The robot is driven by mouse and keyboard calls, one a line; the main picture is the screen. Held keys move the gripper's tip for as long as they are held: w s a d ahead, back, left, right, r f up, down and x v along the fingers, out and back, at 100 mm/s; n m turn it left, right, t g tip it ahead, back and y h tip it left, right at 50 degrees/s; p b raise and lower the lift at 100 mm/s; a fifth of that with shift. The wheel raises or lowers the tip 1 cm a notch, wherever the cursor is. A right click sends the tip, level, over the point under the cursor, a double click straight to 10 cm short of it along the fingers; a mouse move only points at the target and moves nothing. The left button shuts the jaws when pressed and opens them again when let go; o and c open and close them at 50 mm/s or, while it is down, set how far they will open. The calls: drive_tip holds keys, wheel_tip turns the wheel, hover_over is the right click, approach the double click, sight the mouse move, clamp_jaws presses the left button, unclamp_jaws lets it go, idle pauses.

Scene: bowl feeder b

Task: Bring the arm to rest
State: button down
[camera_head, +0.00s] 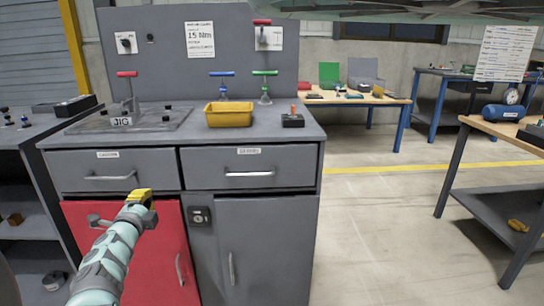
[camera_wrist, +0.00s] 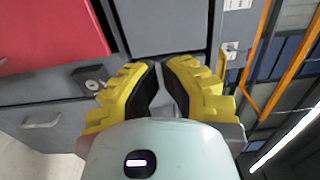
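In the wrist view my gripper (camera_wrist: 161,66) shows two yellow fingers with black pads. Their tips come almost together, with a narrow gap that widens toward the palm. Nothing is held between them. My arm reaches up from the lower left of the head view.
The grey workbench (camera_head: 195,142) carries a yellow bin (camera_head: 228,115), a jig (camera_head: 121,121), and a small black block (camera_head: 292,121). A wooden table (camera_head: 350,98) stands behind, another (camera_head: 500,130) at the right. Open floor (camera_head: 380,230) lies between the workbench and the right table.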

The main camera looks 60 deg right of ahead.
drive_tip(key=shift+s+a, duration=0.3)
drive_tip(key=shift+s, duration=0.1)
